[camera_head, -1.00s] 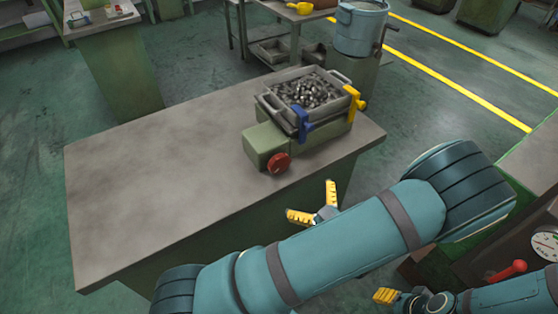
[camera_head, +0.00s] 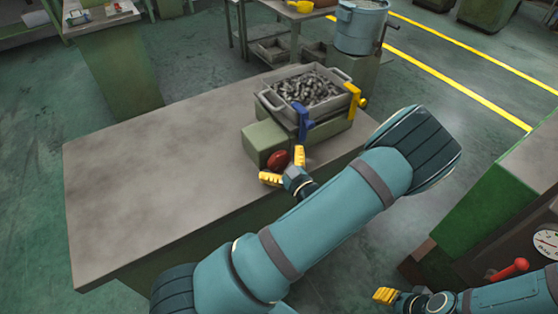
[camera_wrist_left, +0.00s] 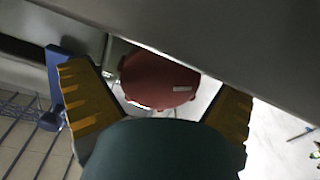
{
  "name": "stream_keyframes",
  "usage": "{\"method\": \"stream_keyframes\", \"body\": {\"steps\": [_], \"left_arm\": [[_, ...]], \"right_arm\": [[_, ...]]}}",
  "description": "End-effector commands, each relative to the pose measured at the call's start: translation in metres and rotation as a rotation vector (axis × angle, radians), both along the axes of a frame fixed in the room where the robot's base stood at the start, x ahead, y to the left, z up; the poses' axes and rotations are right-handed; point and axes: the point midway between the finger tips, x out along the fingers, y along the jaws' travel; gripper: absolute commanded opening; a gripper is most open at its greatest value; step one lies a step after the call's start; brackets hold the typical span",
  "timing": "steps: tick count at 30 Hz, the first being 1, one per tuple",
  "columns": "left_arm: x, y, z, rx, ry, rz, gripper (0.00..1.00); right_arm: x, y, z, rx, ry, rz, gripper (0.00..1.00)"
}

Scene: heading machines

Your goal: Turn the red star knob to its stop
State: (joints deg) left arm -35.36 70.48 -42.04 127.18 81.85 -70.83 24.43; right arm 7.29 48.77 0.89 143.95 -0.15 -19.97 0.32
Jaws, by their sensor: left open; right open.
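The red star knob (camera_head: 279,159) sits on the front face of the green block (camera_head: 263,138) on the table. In the left wrist view the knob (camera_wrist_left: 158,80) shows as a dark red disc with a small pale mark, between and beyond the two yellow fingers. My left gripper (camera_head: 284,166) is open, its fingers spread to either side of the knob; I cannot tell if they touch it. In the left wrist view this gripper (camera_wrist_left: 158,105) is also open. My right gripper (camera_head: 385,295) is at the bottom right, away from the knob.
A metal bin of small parts (camera_head: 265,101) sits above the block, with a blue clamp (camera_head: 304,123) and a yellow clamp (camera_head: 356,98) on its side. The table's left part (camera_head: 150,180) is bare. A machine with a red lever (camera_head: 510,269) stands at right.

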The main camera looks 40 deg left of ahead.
Motion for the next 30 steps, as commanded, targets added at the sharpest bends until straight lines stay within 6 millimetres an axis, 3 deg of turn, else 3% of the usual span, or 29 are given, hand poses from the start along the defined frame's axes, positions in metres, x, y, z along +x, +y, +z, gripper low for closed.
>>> {"method": "stream_keyframes", "body": {"steps": [9,12,15,30], "left_arm": [[0.0012,0.0022,0.0002,0.0,-0.001,-0.001,1.0],[0.0012,0.0021,0.0002,0.0,-0.001,-0.001,0.65],[0.0011,0.0019,0.0002,0.0,0.0,-0.001,0.36],[0.0014,0.0013,0.0008,0.023,0.058,-0.002,0.34]], "right_arm": [[0.0002,0.0,-0.0001,0.0,-0.001,0.0,0.47],[0.0002,0.0,-0.0001,0.0,-0.001,0.0,0.47],[0.0002,0.0,0.0,0.0,0.0,0.0,0.47],[-0.0004,0.0001,0.0039,0.0,0.001,0.0,0.47]]}}
